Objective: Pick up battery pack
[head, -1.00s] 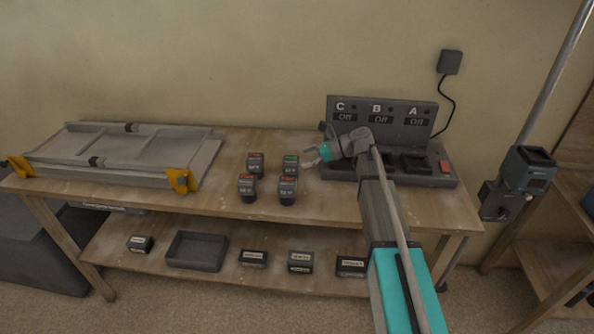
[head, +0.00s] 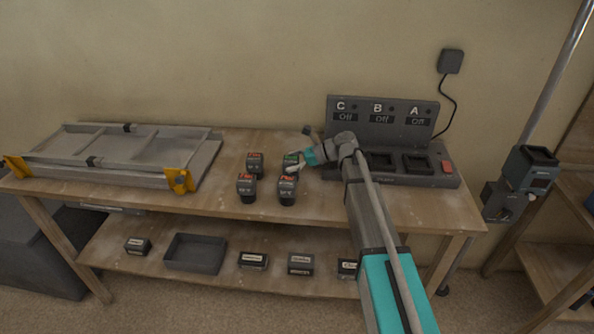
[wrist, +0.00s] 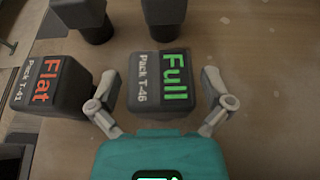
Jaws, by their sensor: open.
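A dark battery pack with a green "Full" label, Pack T-46 (wrist: 162,82), stands upright on the bench. It also shows in the head view (head: 291,159), partly hidden by my gripper. My gripper (wrist: 165,92) is open, its two fingers on either side of the near part of this pack with gaps between; in the head view my gripper (head: 295,166) is just right of it. A pack with a red "Flat" label, Pack T-41 (wrist: 48,85), stands to its left in the wrist view. Two more dark packs show at the top there, their labels out of view.
The bench (head: 225,205) also carries a charger (head: 385,122) with bays C, B and A, all reading "Off", and a grey frame (head: 120,155) at left. Red-labelled packs (head: 246,187) stand close around the green one. A lower shelf holds a tray (head: 195,253) and several small packs.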

